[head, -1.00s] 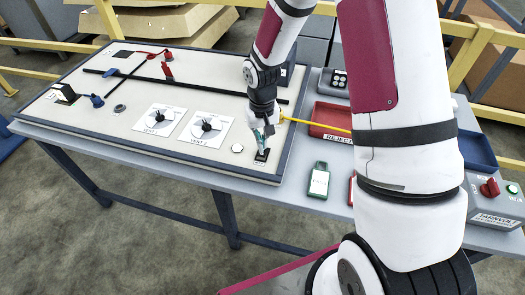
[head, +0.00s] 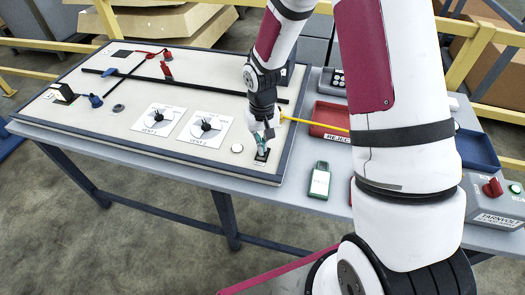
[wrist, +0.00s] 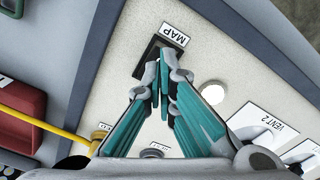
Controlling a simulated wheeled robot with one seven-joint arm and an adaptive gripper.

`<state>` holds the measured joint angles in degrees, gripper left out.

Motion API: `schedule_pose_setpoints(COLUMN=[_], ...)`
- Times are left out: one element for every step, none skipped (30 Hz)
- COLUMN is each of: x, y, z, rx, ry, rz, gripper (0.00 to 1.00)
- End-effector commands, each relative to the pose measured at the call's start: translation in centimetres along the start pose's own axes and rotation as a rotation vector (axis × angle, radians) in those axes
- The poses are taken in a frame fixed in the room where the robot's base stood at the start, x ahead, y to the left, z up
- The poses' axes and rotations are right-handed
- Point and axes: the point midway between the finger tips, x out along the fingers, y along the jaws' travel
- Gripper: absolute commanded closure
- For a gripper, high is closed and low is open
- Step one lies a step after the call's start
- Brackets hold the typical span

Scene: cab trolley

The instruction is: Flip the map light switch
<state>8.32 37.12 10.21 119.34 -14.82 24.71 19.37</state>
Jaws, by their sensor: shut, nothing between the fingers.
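The map light switch (wrist: 151,56) is a small black rocker on the pale panel, beside a label reading MAP (wrist: 175,36) in the wrist view. In the head view the switch (head: 262,155) sits near the panel's front right corner. My gripper (wrist: 160,75) is shut and empty, with its teal-sided fingers pointing down at the switch. In the head view my gripper (head: 262,147) is right at the switch. The fingertips overlap the switch's near edge in the wrist view and hide part of it. I cannot tell whether they touch it or which way the rocker is tipped.
A round white button (head: 237,148) lies left of the switch, with the vent dials (head: 206,127) beyond. A green-and-white tag (head: 319,182) lies on the table to the right.

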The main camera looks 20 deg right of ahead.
Motion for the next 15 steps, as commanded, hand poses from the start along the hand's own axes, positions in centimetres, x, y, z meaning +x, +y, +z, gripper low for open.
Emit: schedule_pose_setpoints(x=[0.12, 0.16, 0.21, 0.25, 0.29, 0.35, 0.39, 0.43, 0.48, 0.52, 0.56, 0.62, 0.66, 0.70, 0.75], y=[0.00, 0.00, 0.00, 0.00, 0.00, 0.01, 0.01, 0.01, 0.01, 0.01, 0.01, 0.01, 0.02, 0.02, 0.02], z=[0.00, 0.01, 0.01, 0.01, 0.01, 0.02, 0.02, 0.02, 0.02, 0.03, 0.03, 0.03, 0.03, 0.03, 0.03], rx=[0.000, 0.000, 0.000, 0.000, 0.000, 0.000, 0.000, 0.000, 0.000, 0.000, 0.000, 0.000, 0.000, 0.000, 0.000], ry=[-0.001, -0.001, -0.001, -0.001, -0.001, -0.001, -0.001, -0.001, -0.001, -0.001, -0.001, -0.001, -0.001, -0.001, -0.001], rz=[0.000, 0.000, 0.000, 0.000, 0.000, 0.000, 0.000, 0.000, 0.000, 0.000, 0.000, 0.000, 0.000, 0.000, 0.000], gripper=[1.00, 1.00, 1.00, 1.00, 1.00, 1.00, 1.00, 1.00, 1.00, 1.00, 1.00, 1.00, 1.00, 1.00, 1.00])
